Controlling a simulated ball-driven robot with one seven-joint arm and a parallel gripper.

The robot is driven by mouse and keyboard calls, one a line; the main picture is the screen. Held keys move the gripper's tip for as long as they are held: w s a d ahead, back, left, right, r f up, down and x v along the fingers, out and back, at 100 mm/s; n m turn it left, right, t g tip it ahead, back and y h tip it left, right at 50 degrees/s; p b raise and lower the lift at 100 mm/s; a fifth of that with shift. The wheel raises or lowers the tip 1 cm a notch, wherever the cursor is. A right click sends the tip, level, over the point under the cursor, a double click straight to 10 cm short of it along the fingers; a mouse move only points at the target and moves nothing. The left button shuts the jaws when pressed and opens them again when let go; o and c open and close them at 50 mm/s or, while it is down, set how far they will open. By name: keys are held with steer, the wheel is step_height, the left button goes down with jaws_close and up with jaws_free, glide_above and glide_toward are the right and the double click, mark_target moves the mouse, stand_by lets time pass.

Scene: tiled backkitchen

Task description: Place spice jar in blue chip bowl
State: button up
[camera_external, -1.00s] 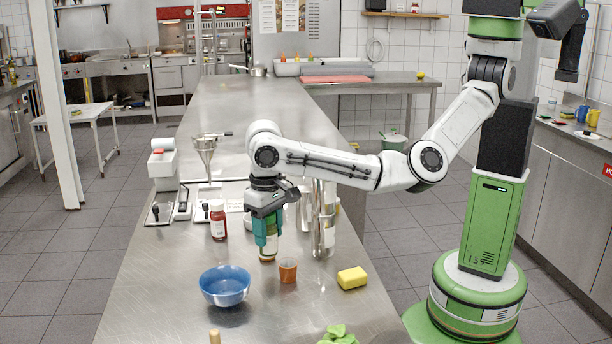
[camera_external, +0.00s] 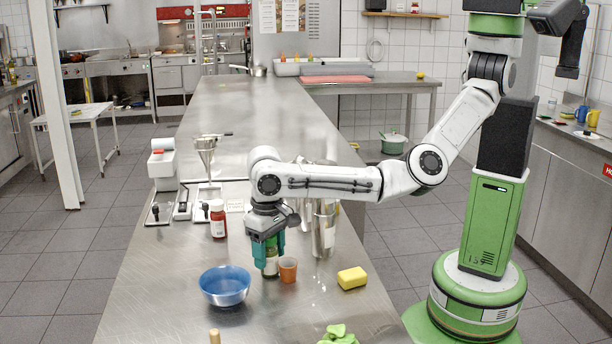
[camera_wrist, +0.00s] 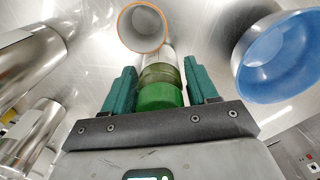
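The spice jar, with a green lid, dark glass and a pale label, is between the teal fingers of my gripper (camera_external: 270,258). The jar (camera_external: 271,268) stays upright, and its top is hidden by the fingers in the external view.
A brown cup (camera_external: 288,270) stands close right of the jar. A yellow sponge (camera_external: 352,278) and green cloth (camera_external: 338,334) lie to the right and front.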

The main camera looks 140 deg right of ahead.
steer(key=shift+o, duration=1)
step_height(320, 180, up, 11)
steer(key=shift+r+b, duration=0.15)
steer(key=shift+b, duration=0.85)
steer(key=shift+o, duration=0.4)
steer(key=shift+r, duration=0.5)
